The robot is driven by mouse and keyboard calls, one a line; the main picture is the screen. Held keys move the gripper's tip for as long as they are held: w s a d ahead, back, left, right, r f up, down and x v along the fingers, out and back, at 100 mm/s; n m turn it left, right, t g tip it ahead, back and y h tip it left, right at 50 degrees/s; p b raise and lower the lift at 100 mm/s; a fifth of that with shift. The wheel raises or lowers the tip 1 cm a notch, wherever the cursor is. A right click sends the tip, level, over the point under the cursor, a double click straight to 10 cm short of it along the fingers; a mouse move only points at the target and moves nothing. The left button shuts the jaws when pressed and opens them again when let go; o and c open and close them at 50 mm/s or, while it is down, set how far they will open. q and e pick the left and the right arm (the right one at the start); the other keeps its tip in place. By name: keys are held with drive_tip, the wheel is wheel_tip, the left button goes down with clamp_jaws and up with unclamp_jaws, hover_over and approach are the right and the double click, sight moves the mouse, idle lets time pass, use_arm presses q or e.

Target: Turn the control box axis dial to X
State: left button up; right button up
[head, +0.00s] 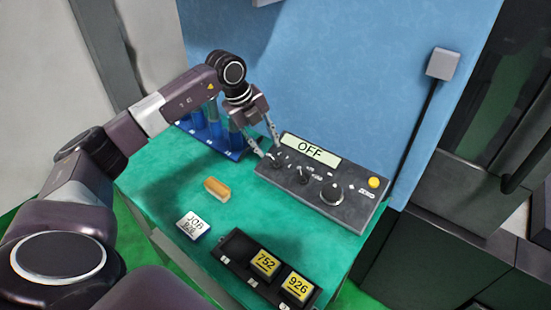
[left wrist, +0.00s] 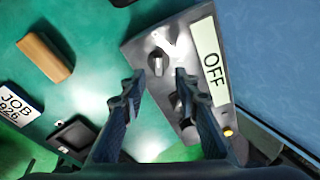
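The control box (head: 352,207) is a dark grey panel on the green table, with a display reading OFF (head: 310,149). It carries a small left dial (head: 277,161), a middle dial (head: 303,175) and a larger round knob (head: 332,194). The small dial labels are too small to read surely. My left gripper (head: 265,143) is open over the box's left end. In the left wrist view, the left dial (left wrist: 157,63) lies just beyond and between the open fingertips (left wrist: 158,80), with gaps on both sides. My right gripper is out of view.
A yellow button (head: 374,182) sits at the box's right end. A blue rack (head: 238,155) stands behind my left gripper. A wooden-looking block (head: 216,189), a JOB card (head: 192,225) and a black tray (head: 232,247) with yellow number tags lie nearer. A blue wall rises behind.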

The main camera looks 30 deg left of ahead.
sight(274, 160)
use_arm(q)
drive_tip(key=p+x, duration=0.1)
drive_tip(key=x, duration=0.4)
drive_tip(key=shift+s+d+f, duration=0.1)
drive_tip(key=shift+f, duration=0.25)
drive_tip(key=shift+f+p, duration=0.3)
drive_tip(key=shift+f, duration=0.05)
clamp_jaws()
